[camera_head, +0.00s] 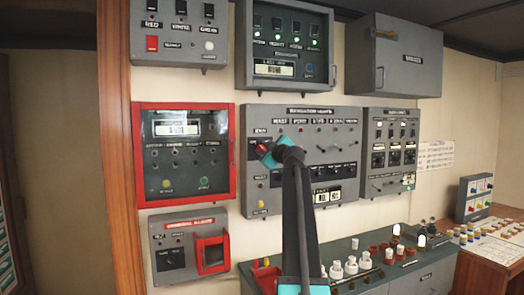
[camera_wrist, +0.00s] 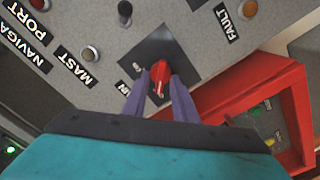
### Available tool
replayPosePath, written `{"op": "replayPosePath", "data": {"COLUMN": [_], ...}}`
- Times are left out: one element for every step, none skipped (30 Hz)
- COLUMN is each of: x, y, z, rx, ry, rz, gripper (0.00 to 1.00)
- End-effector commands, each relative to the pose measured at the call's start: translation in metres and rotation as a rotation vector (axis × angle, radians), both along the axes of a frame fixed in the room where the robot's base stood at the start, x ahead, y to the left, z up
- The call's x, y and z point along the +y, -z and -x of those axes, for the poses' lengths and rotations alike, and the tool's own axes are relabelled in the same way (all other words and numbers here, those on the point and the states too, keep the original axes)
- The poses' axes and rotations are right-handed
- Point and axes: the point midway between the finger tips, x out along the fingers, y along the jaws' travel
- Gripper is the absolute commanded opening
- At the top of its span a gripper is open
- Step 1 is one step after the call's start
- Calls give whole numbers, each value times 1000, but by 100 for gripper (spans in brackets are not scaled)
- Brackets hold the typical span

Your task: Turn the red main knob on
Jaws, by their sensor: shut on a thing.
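The red main knob (camera_wrist: 160,74) sits on a dark square plate (camera_wrist: 180,48) on the grey navigation lights panel. In the wrist view it lies between the two fingertips of my gripper (camera_wrist: 160,88), which is shut on it. The wrist view is strongly tilted, so the knob's true setting is hard to read. In the head view a small red part of the knob (camera_head: 262,147) shows at the panel's left side, with my gripper (camera_head: 266,150) against it; my wrist and arm hide some of the panel.
The navigation lights panel (camera_head: 340,143) carries rows of switches and indicators. A red-framed box (camera_head: 138,160) is close on the left. Below it is an alarm panel (camera_head: 160,238) with a red cover. A console (camera_head: 400,262) with several knobs stands below.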

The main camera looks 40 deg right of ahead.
Motion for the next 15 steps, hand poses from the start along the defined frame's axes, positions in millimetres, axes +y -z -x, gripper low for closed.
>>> {"op": "replayPosePath", "data": {"x": [1, 0, 0, 0, -1, -1, -1, -1, -1, -2, -2, -2, -2, -2, -3], "y": [2, 2, 2, 2, 2, 2, 2, 2, 2, 2, 2, 2, 2, 2, 2], "z": [-2, -2, -3, -3, -3, -3, -3, -3, -3, -3, -3, -3, -3, -3, -3], "rx": [-1, -3, -6, -9, -13, -18, -23, -28, -35, -41, -48, -57, -64, -72, -83], "ry": [-4, -5, -5, -5, -4, -4, -4, -4, -4, -4, -3, -3, -3, -3, -3], "rz": [-9, -14, -21, -29, -37, -49, -60, -72, -89, -103, -119, -141, -158, -178, -204], "gripper": [3, 3, 3, 3, 3, 3, 3, 3, 3, 3, 3, 3, 3, 3, 3]}}
